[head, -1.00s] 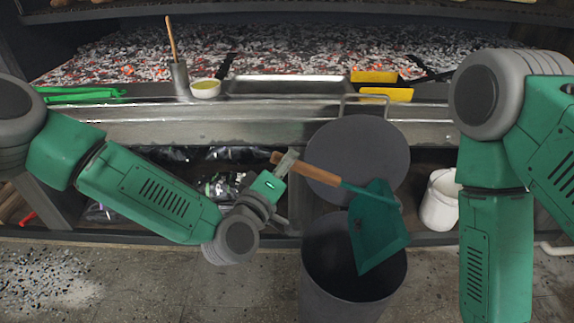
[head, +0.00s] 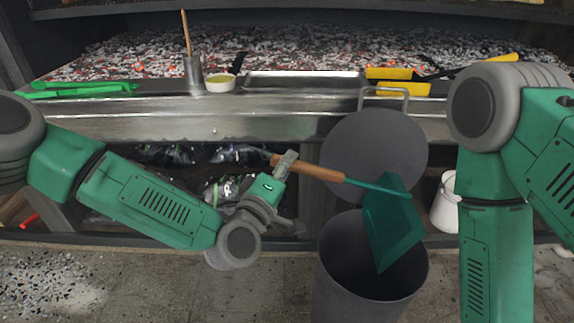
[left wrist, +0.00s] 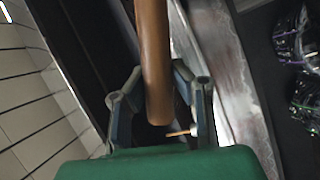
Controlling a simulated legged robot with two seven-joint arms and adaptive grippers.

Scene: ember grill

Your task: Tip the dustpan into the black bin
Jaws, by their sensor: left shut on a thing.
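The teal dustpan (head: 392,225) hangs tilted over the open mouth of the black bin (head: 345,295), its lower corner pointing down at the opening. No debris can be made out on its visible face. My left gripper (head: 285,170) is shut on the dustpan's brown wooden handle (head: 320,173). In the left wrist view, the handle (left wrist: 153,50) runs between the fingers of the left gripper (left wrist: 158,100). The bin's round lid (head: 375,150) stands raised behind the mouth. My right arm shows at the right, but its gripper is out of view.
A steel ledge (head: 230,125) runs behind the bin, carrying green tongs (head: 80,88), a small bowl (head: 220,82) and a yellow-handled tool (head: 402,88). A white bucket (head: 445,205) stands right of the bin. Pale ash and debris (head: 50,285) lie on the floor at left.

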